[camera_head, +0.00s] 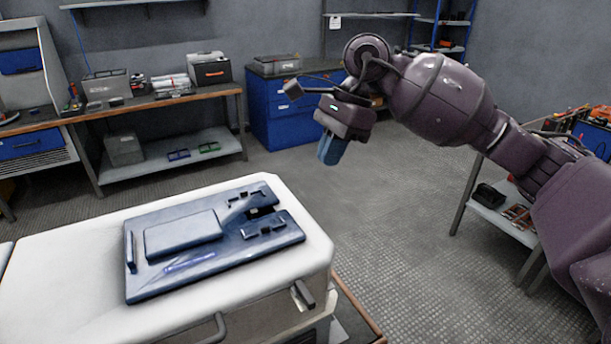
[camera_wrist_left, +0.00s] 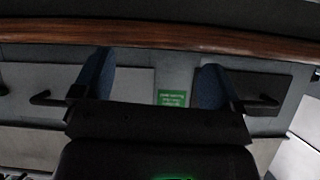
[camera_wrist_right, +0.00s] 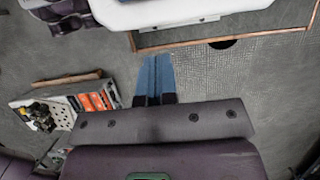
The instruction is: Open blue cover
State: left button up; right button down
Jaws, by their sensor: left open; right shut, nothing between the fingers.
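The blue cover (camera_head: 185,234) is a flat blue panel with raised blocks, lying on top of a white cabinet (camera_head: 60,270) at the lower left of the head view. It lies flat on the white top. My right gripper (camera_head: 328,152) has blue fingers, is shut and empty, and hangs in the air beyond the cabinet's right end, apart from the cover. Its closed fingers also show in the right wrist view (camera_wrist_right: 155,78). My left gripper (camera_wrist_left: 155,85) is open and empty in the left wrist view, its fingers wide apart; it is not in the head view.
A workbench (camera_head: 150,107) with boxes stands at the back left, beside a blue drawer cabinet (camera_head: 290,125). A handle (camera_head: 303,295) sits on the white cabinet's front. A side table (camera_head: 500,210) stands at the right. A wooden edge (camera_wrist_left: 160,35) crosses the left wrist view. The floor between is clear.

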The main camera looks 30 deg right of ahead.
aim_at(288, 218)
jog(key=x, duration=0.8)
jog(key=shift+s+a+f, duration=0.1)
jog(key=shift+a+f, duration=0.05)
jog(key=shift+f, duration=0.15)
jog(key=a, duration=0.3)
jog(key=shift+f+p, duration=0.3)
jog(key=shift+p, duration=0.05)
jog(key=shift+a, duration=0.65)
